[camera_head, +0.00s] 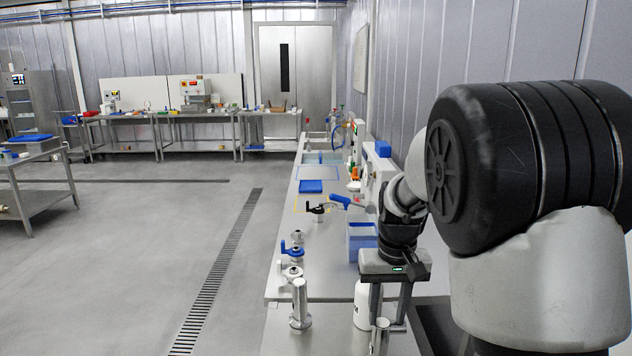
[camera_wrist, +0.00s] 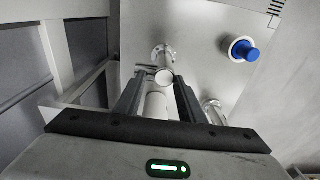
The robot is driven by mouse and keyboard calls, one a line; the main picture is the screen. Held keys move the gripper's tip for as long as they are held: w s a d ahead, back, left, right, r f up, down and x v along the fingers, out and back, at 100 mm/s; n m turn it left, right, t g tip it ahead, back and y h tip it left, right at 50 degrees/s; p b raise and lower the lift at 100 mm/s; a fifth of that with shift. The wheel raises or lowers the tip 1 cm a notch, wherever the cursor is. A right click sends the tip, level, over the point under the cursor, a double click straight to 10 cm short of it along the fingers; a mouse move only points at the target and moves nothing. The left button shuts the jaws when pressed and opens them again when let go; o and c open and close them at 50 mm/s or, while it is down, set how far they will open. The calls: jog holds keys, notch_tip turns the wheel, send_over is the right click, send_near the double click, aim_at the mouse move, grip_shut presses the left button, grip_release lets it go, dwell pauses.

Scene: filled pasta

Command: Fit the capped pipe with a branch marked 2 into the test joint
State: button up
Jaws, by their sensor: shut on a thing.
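My gripper (camera_head: 390,322) is shut on a pale metal pipe (camera_head: 380,337) near the front edge of the bench, low at the right. In the wrist view the pipe (camera_wrist: 157,105) lies between the two fingers, with its round end facing the camera. I cannot tell which piece is the test joint.
Fittings with a blue handle (camera_head: 292,248) and a pale one (camera_head: 291,272) stand along the bench's left edge. A blue bin (camera_head: 361,238) and a white bottle (camera_head: 362,305) are close to my gripper. The bench (camera_head: 330,285) is clear in between. A blue-capped piece (camera_wrist: 243,50) shows in the wrist view.

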jog(key=shift+s+a+f+g+p, duration=0.35)
jog(key=shift+a+f+p, duration=0.25)
jog(key=shift+p, duration=0.8)
jog(key=shift+c, duration=0.2)
jog(key=shift+w+a+r+p, duration=0.15)
jog(key=shift+r+p, duration=0.15)
jog(key=shift+r, duration=0.1)
grip_shut()
jog(key=shift+w+d+r+p, duration=0.1)
jog(key=shift+d+r+p, duration=0.2)
jog(key=shift+r+p, duration=0.25)
jog(key=shift+r, duration=0.1)
jog(key=shift+o, duration=1.6)
grip_release()
jog(key=shift+r, duration=0.1)
